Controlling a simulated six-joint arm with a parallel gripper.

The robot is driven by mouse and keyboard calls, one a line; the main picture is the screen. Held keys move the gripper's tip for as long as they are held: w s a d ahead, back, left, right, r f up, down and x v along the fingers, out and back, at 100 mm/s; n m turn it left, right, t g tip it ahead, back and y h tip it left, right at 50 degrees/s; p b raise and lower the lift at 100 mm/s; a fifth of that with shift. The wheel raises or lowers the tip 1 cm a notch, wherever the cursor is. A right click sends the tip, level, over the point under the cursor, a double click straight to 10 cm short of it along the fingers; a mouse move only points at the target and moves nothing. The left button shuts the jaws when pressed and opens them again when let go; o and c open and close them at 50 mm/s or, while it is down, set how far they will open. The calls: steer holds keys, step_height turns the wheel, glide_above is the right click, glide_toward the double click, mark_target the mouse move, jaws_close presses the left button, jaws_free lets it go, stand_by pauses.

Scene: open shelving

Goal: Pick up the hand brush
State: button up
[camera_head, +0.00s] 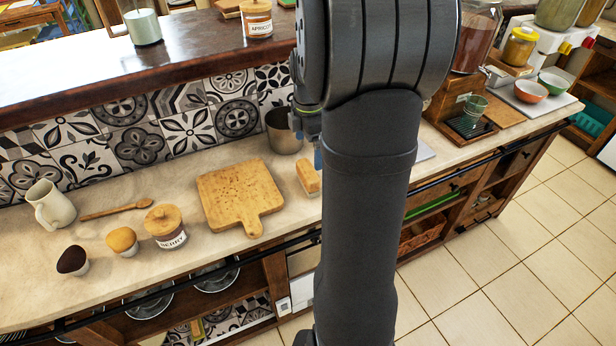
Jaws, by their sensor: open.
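The hand brush (308,177), with a tan wooden back and pale sides, lies on the pale counter just left of my arm. Its right part is close to the arm's edge in the picture and may be partly hidden. My gripper (317,157) shows only in part past the left edge of my dark arm, above and near the brush. It is open, and the rest of it is hidden behind the arm. I cannot tell the exact gap between fingertips and brush.
A wooden cutting board (238,194) lies left of the brush, and a metal pot (283,131) stands behind it. A raised dark shelf (190,58) runs behind.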

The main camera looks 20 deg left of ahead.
step_height(320, 180, down, 11)
steer(key=shift+a+r, duration=0.1)
steer(key=shift+r, duration=0.05)
stand_by(0.4)
steer(key=shift+w, duration=0.1)
steer(key=shift+c, duration=0.4)
steer(key=c, duration=0.7)
